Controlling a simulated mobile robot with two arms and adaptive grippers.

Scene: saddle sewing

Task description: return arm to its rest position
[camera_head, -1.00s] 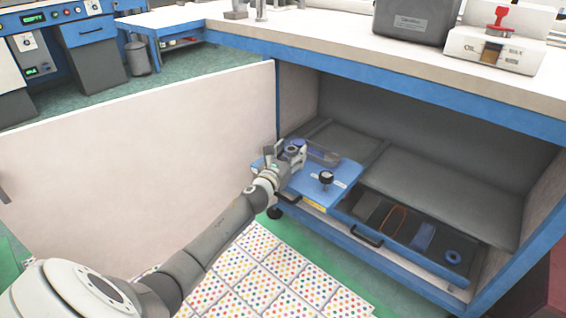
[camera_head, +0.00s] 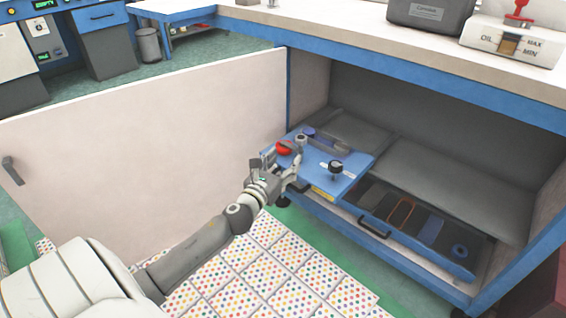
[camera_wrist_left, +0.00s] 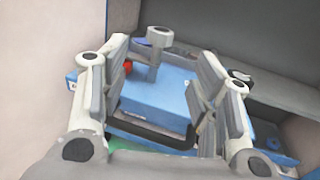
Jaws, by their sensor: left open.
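My left gripper (camera_head: 280,171) is at the front left edge of a blue panel (camera_head: 322,182) in the open cabinet. In the left wrist view the fingers (camera_wrist_left: 158,95) stand wide apart, with the blue panel (camera_wrist_left: 158,108) beyond and between them and nothing held. A red round knob (camera_head: 284,147) sits on the panel, just behind the gripper, and shows partly behind a finger in the wrist view (camera_wrist_left: 127,67). A black knob (camera_head: 336,167) stands on the panel to the right. My right gripper is not in view.
The white cabinet door (camera_head: 140,140) stands open left of my arm. An open drawer (camera_head: 418,225) with several items lies right of the panel. The worktop (camera_head: 350,25) overhangs the cabinet. A dotted mat (camera_head: 270,270) covers the floor below.

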